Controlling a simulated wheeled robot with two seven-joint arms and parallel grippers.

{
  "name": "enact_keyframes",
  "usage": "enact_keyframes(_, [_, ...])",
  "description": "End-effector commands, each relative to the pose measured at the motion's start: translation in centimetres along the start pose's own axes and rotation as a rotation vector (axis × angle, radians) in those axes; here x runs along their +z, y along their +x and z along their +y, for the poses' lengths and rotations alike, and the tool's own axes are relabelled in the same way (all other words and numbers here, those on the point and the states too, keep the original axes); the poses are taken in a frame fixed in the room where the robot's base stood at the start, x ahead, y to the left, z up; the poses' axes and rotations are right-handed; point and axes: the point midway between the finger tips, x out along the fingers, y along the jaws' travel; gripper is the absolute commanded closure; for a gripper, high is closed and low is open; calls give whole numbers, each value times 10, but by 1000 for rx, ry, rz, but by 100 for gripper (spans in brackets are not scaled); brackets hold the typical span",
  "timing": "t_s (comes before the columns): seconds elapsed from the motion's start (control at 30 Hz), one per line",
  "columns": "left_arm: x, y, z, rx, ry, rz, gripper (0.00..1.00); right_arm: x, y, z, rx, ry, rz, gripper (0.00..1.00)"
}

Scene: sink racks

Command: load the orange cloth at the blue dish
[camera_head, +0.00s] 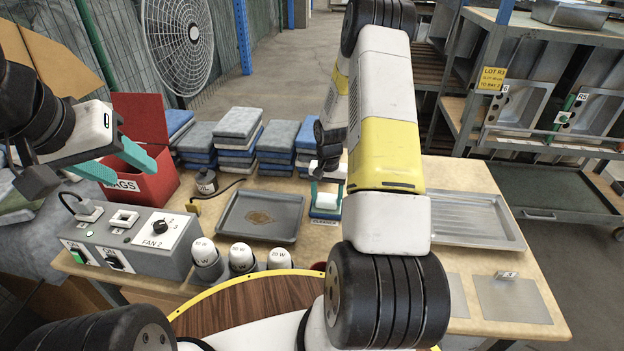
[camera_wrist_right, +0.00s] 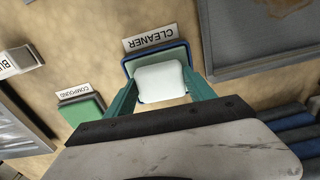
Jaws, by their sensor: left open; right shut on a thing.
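The blue dish (camera_wrist_right: 128,66), with a CLEANER label behind it, is on the bench. It also shows in the head view (camera_head: 325,214) under my right gripper. My right gripper (camera_head: 327,197) points down with its teal fingers shut on a white, rounded block (camera_wrist_right: 162,80). The block is over the dish; I cannot tell whether it touches the dish. My left gripper (camera_head: 118,163) is open and empty, beside and above the red RAGS box (camera_head: 148,184). I see no orange cloth in either view, and the inside of the box is mostly hidden.
A grey tray with a brown stain (camera_head: 260,216) lies left of the dish. Folded blue and grey cloth stacks (camera_head: 237,135) line the back. A fan switch box (camera_head: 140,243) and several white-topped cylinders (camera_head: 241,257) stand in front. A green COMPOUND pad (camera_wrist_right: 84,112) is near the dish.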

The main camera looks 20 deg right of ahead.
Motion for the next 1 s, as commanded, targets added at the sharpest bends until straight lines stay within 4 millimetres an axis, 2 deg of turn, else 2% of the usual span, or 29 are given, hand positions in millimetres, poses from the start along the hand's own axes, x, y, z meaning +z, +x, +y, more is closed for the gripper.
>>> enact_keyframes(0.37, [0, 0, 0, 0, 0, 0, 50, 1, -2, 0, 0, 0, -1, 70])
enact_keyframes(1.0, [0, 0, 0, 0, 0, 0, 50, 0, -54, 0, 0, 0, 1, 70])
